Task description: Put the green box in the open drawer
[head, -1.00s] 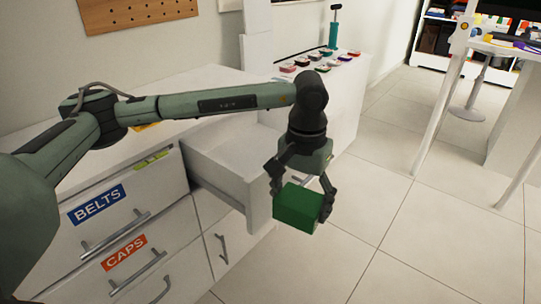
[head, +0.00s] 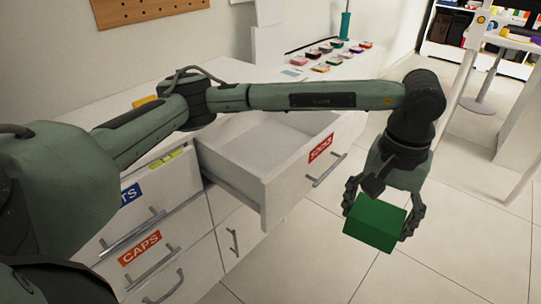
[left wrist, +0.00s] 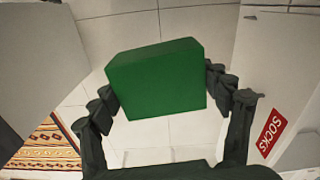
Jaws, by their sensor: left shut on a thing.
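The green box (head: 375,222) is held off the floor by my left gripper (head: 384,210), whose fingers close on its two sides. The box also shows in the left wrist view (left wrist: 157,78) between the fingers (left wrist: 160,88). The open drawer (head: 262,143) stands pulled out to the left of the box and looks empty in the part I see. Its front carries a red label, which reads SOCKS in the left wrist view (left wrist: 271,131). The gripper and box are outside the drawer, to the right of its front and handle. My right gripper is not in view.
Shut drawers labelled CAPS (head: 139,249) and, partly hidden, BELTS (head: 131,194) are at the left. Several small coloured items (head: 325,50) lie on the cabinet top behind. A patterned rug (left wrist: 45,150) shows in the left wrist view. Tiled floor at the right is free.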

